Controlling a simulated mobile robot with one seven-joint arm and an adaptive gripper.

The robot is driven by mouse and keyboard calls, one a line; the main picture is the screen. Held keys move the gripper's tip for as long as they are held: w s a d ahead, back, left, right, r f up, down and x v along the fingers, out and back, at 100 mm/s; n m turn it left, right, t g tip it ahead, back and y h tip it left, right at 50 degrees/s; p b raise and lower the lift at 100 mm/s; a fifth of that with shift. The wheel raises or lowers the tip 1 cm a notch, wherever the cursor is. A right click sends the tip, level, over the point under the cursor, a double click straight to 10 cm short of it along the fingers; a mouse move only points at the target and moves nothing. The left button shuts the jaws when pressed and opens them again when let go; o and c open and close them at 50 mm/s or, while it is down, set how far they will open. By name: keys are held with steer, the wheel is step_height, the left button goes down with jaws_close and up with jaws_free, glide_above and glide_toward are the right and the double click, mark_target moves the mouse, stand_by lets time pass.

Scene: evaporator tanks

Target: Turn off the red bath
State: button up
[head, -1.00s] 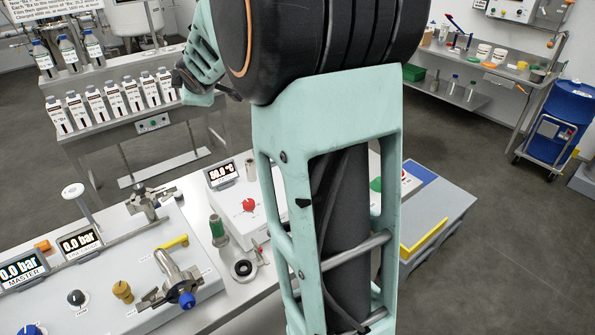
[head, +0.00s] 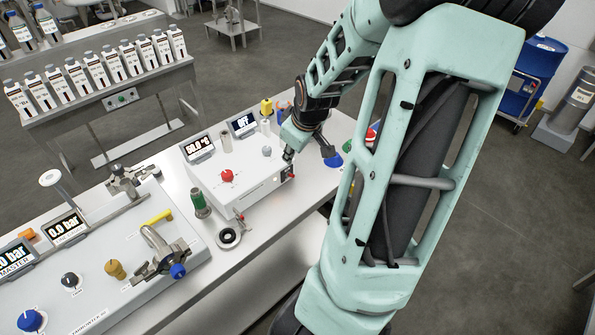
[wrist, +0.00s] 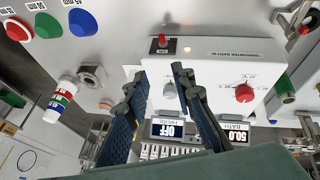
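The white bath unit (head: 245,190) stands on the bench with a red knob (head: 227,175) and a grey knob (head: 267,152) on top. Its display behind the red knob (head: 198,147) reads about 50.0; the display behind the grey knob (head: 243,122) reads OFF. In the wrist view the red knob (wrist: 244,93) is right of my fingers and the grey knob (wrist: 169,91) shows between them. A small red switch (wrist: 163,41) sits on the unit's end face, just beyond my fingertips, beside a lit lamp (wrist: 187,50). My gripper (wrist: 160,72) is open and empty, close to that face.
A green-topped cylinder (head: 200,203) and a black ring-shaped part (head: 229,238) stand left of the unit. A panel with pressure displays (head: 68,227) and valves lies further left. Red, green and blue buttons (wrist: 83,22) are near my gripper's left.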

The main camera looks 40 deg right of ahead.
mark_target(290, 175)
steer(key=shift+m, duration=0.5)
steer(key=f+b, duration=0.1)
steer(key=f, duration=0.2)
steer(key=w+d+f+b, duration=0.1)
steer(key=f, duration=0.3)
steer(key=f+b, duration=0.2)
steer(key=f, duration=0.1)
steer(key=shift+w+d+f, duration=0.15)
steer(key=shift+w+f, duration=0.15)
jaws_close()
